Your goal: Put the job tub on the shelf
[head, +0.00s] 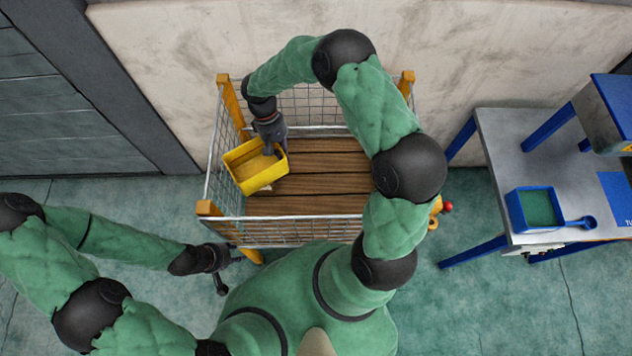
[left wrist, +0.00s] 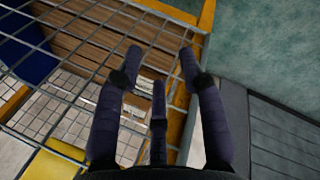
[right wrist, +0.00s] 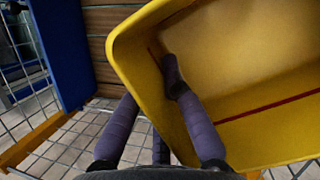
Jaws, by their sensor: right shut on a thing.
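The yellow tub (head: 238,178) is in the left part of the mesh-sided trolley, over its wooden slatted shelf (head: 325,165). My right gripper (head: 273,150) comes from above and is shut on the tub's wall. In the right wrist view one finger is inside the yellow tub (right wrist: 245,60) and the others are outside it. Whether the tub's base touches the slats is hidden. My left gripper (head: 228,262) is outside the trolley by its front left corner. In the left wrist view its fingers (left wrist: 160,55) are spread and empty.
The trolley has orange corner posts (head: 228,100) and a front mesh rail (head: 300,217). A metal table (head: 500,140) at the right holds a blue tray (head: 518,215). A blue panel (right wrist: 62,50) shows beside the slats in the right wrist view. The slats' right part looks clear.

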